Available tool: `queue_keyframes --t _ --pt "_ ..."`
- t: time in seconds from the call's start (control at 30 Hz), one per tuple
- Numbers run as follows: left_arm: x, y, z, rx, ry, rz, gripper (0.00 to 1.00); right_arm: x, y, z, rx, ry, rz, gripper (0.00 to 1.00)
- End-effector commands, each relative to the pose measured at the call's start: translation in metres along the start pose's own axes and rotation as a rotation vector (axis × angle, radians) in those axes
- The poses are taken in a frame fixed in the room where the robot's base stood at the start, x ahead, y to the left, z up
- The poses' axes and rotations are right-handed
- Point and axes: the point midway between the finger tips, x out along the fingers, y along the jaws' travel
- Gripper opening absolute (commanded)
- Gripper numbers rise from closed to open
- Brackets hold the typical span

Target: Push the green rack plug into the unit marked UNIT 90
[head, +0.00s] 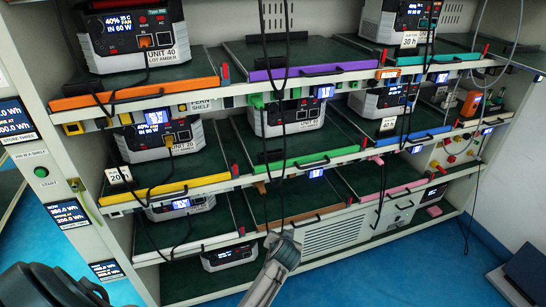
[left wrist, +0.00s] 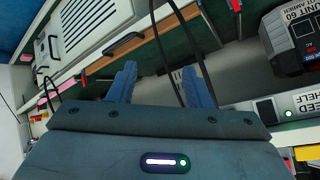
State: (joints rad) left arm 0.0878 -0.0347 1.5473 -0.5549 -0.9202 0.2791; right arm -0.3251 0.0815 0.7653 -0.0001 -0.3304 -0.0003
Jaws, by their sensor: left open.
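A small green plug (head: 256,101) sits at the rail just under the purple-edged shelf, beside the middle unit (head: 290,117). I cannot make out UNIT 90 on any label in the head view; the clearest label reads UNIT 40, on the top left unit (head: 135,38). My left gripper (head: 283,238) is low in front of the brown-edged shelf (head: 310,217), well below the green plug. In the left wrist view its two blue fingers (left wrist: 160,85) are apart, with nothing held. A dark unit with an upside-down label (left wrist: 295,35) shows at right there. My right gripper is out of view.
Black cords (head: 283,165) hang down the middle bay, and they also pass behind the fingers in the left wrist view (left wrist: 185,45). Shelf handles (head: 310,163) jut forward. A louvred white panel (head: 335,234) is at lower right. Blue floor (head: 400,265) is open in front.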

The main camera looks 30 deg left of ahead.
Motion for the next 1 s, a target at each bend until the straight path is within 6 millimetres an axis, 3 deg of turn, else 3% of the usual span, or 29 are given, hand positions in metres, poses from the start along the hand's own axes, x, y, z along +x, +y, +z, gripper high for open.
queue_keyframes --t 0.03,0.2,0.3,0.43,0.6,0.7,0.83,1.0 --pt "-0.018 -0.011 -0.043 -0.033 0.045 -0.029 0.45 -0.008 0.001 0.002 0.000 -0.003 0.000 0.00" --pt "-0.077 -0.055 -0.151 -0.150 0.171 -0.142 0.45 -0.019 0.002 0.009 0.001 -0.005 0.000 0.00" --pt "-0.120 -0.085 -0.208 -0.239 0.245 -0.209 0.45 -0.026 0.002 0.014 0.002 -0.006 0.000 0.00" --pt "-0.179 -0.126 -0.266 -0.364 0.331 -0.291 0.45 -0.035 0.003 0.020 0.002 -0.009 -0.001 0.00" --pt "-0.237 -0.165 -0.306 -0.500 0.406 -0.365 0.45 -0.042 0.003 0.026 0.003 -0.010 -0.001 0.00" --pt "-0.255 -0.177 -0.316 -0.545 0.428 -0.387 0.45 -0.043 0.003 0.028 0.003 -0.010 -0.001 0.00" --pt "-0.259 -0.184 -0.320 -0.562 0.437 -0.397 0.45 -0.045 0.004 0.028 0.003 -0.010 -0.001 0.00" --pt "-0.244 -0.193 -0.327 -0.558 0.436 -0.399 0.45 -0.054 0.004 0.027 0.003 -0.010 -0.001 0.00"
